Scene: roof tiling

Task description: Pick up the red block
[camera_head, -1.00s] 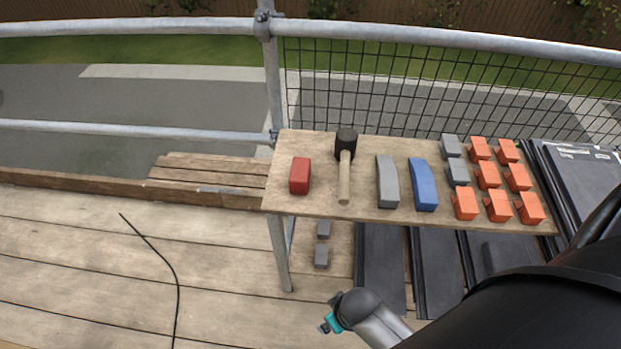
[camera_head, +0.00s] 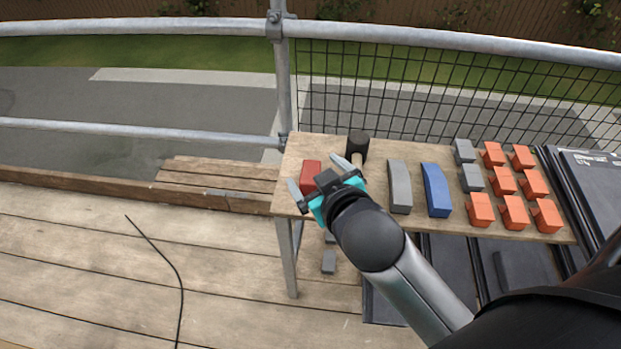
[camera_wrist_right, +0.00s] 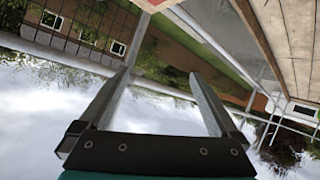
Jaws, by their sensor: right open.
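The red block (camera_head: 310,172) lies near the left end of the wooden table (camera_head: 375,219), partly hidden by my right gripper. My right gripper (camera_head: 317,173) is open, with one finger to the left of the block and the other to its right, by the mallet. I cannot tell whether it touches the block. In the right wrist view both fingers of the gripper (camera_wrist_right: 158,78) are spread with nothing between them. A reddish edge at the top of that view may be the block. My left gripper is not in view.
A mallet (camera_head: 357,145) lies right of the red block, its handle partly hidden by the gripper. Beyond it are a grey block (camera_head: 399,185), a blue block (camera_head: 436,190), small grey blocks and several orange pieces (camera_head: 514,212). A mesh railing (camera_head: 400,100) stands behind the table.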

